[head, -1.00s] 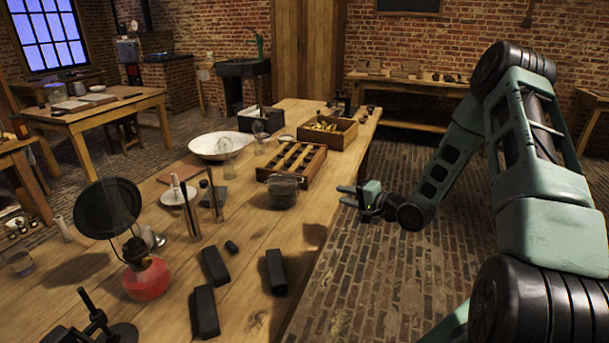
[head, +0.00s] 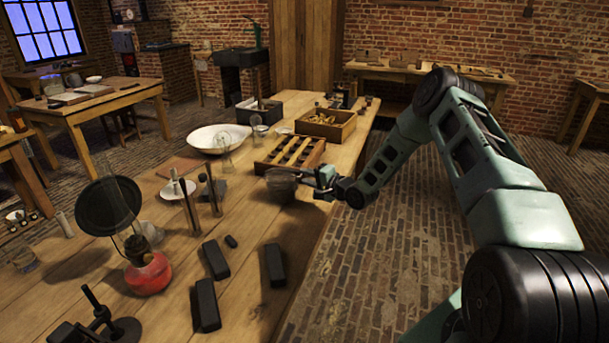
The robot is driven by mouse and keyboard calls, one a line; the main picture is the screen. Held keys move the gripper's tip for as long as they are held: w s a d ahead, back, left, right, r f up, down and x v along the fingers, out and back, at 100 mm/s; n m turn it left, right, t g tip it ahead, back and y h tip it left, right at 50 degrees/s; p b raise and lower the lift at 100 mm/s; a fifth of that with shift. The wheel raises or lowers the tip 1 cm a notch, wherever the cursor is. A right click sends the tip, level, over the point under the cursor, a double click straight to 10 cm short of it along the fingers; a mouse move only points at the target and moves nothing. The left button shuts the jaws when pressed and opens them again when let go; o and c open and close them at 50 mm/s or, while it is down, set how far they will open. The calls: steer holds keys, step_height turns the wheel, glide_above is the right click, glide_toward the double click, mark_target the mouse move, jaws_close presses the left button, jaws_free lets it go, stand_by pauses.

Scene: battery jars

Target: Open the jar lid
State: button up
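A squat, round glass jar (head: 281,184) stands on the near workbench, close to its right edge and just in front of the slotted wooden tray. Its top looks dark, and the lid cannot be made out apart from the body. My gripper (head: 303,178) is at the jar's right side, level with its upper part, with its fingers pointing left. The fingers look spread apart. They overlap the jar's right side in this view, and I cannot tell whether they touch it.
The slotted wooden tray (head: 290,153) is right behind the jar. A white basin (head: 219,138) and an open wooden box (head: 326,126) stand farther back. Dark blocks (head: 274,265) and a red-based lamp (head: 148,272) are nearer. The brick floor right of the bench is clear.

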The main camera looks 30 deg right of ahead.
steer(key=shift+x, duration=0.95)
jaws_close()
steer(key=shift+r, duration=0.1)
